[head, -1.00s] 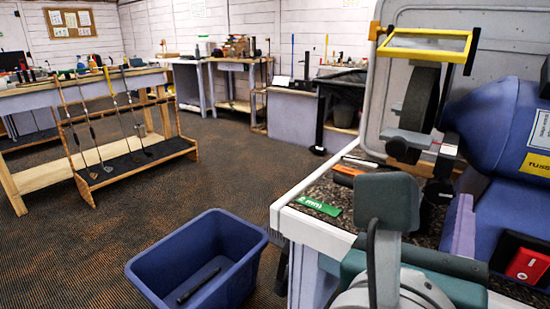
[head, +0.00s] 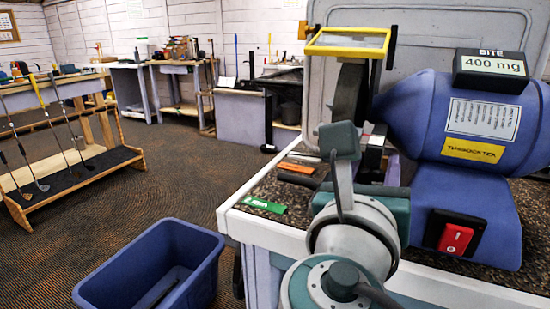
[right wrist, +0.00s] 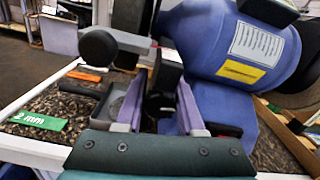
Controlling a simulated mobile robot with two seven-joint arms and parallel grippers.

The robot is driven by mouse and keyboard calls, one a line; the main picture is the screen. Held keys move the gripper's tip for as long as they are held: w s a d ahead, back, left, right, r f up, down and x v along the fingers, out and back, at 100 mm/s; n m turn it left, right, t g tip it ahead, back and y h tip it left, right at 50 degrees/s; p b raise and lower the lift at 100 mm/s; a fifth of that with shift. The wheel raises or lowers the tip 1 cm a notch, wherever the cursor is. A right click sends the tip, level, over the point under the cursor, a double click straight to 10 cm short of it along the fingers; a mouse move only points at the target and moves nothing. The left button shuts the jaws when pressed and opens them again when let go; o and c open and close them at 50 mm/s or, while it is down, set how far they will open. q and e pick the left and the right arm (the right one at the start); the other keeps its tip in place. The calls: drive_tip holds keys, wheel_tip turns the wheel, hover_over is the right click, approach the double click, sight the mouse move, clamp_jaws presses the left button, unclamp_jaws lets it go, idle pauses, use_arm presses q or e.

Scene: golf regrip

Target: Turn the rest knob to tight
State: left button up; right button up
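The blue bench grinder (head: 470,120) stands on the bench, with a yellow-framed eye shield (head: 347,42) over its dark wheel (head: 350,92). A round black knob (right wrist: 98,45) shows in the right wrist view, on a grey bracket left of the wheel. In the head view my own arm covers that area. My right gripper (right wrist: 160,100) has its two lavender fingers apart, pointing toward the grinder. The knob lies ahead and left of the fingers, not between them. In the head view the right gripper (head: 374,182) is partly hidden behind my wrist. My left gripper is out of view.
A small display (head: 490,68) on the grinder reads "BITE 400 mg". A red switch (head: 455,239) is on the grinder's base. A green "2 mm" tag (right wrist: 40,120) and an orange item (head: 296,168) lie on the bench. A blue bin (head: 150,262) stands on the floor at left.

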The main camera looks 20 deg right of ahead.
clamp_jaws()
drive_tip(key=shift+m, duration=1.4)
drive_tip(key=shift+o, duration=2.2)
unclamp_jaws()
drive_tip(key=shift+s+a, duration=0.1)
